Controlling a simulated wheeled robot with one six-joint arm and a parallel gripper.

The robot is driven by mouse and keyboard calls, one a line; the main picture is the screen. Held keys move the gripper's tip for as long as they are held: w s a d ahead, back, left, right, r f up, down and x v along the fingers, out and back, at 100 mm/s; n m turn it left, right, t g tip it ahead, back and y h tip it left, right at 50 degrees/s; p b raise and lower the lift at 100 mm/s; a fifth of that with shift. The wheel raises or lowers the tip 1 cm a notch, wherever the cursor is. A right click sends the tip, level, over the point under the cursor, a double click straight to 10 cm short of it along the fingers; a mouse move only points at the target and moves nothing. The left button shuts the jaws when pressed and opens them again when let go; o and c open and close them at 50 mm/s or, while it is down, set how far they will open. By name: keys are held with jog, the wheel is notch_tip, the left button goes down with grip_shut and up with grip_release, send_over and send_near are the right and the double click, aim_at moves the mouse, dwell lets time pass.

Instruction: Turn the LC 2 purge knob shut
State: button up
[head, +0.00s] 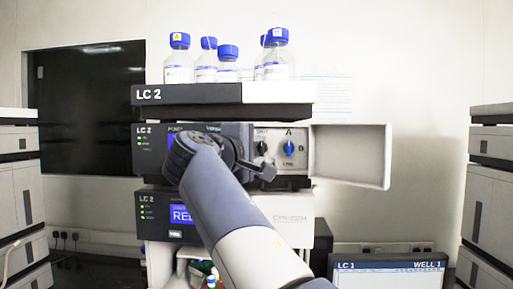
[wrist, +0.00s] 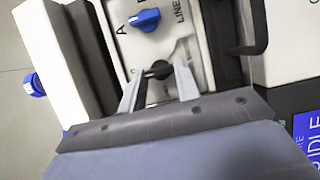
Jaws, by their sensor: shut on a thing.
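The LC 2 stack stands in the middle of the head view. On its upper module's panel are a black knob (head: 262,147) and, to its right, a blue knob (head: 289,148) with an A above it. In the wrist view the black knob (wrist: 158,70) lies between the two pale fingers of my gripper (wrist: 159,82), which is shut on it. The blue knob (wrist: 145,20) is beyond the fingertips, clear of them. I cannot read the black knob's label or its exact angle. In the head view my arm hides most of the gripper and the module's left part.
An open white door (head: 350,155) stands out right of the panel. Several blue-capped bottles stand on the LC 2 top tray (head: 225,94). A dark handle (wrist: 255,30) is near the fingers at right in the wrist view. An LC 1 monitor (head: 388,268) is at lower right.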

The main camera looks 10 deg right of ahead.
dwell(0.4)
jog(key=o, duration=0.7)
jog(key=b+v, duration=0.2)
jog(key=v, duration=0.9)
jog(key=shift+d, duration=0.15)
jog(key=p+x, duration=0.2)
jog(key=x, duration=0.9)
jog(key=shift+a, duration=0.2)
